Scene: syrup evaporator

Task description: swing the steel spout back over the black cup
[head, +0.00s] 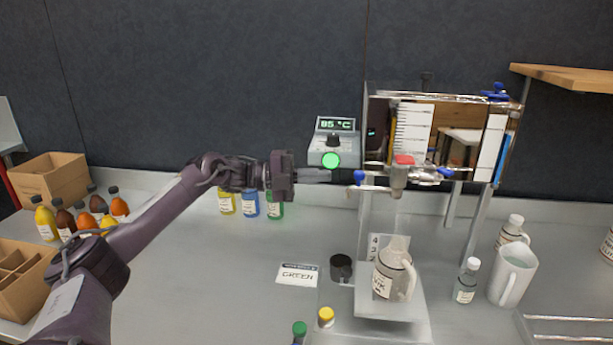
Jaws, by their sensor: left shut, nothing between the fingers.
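The steel spout (398,184), with a red top, hangs at the front of the shiny evaporator tank. It is above a labelled jug (393,272) on a low platform. The black cup (341,268) stands on the bench to the left of that jug, and the spout is not above it. My left gripper (324,176) is shut and empty, its fingers pointing right. Its tips are just left of the blue knob (360,177) on the spout's left side; I cannot tell whether they touch. My right gripper is not in view.
A controller with a lit green button (330,160) reads 85 °C just above my fingers. Small colored bottles stand behind my arm. A white pitcher (512,275) and a bottle (467,281) are at right.

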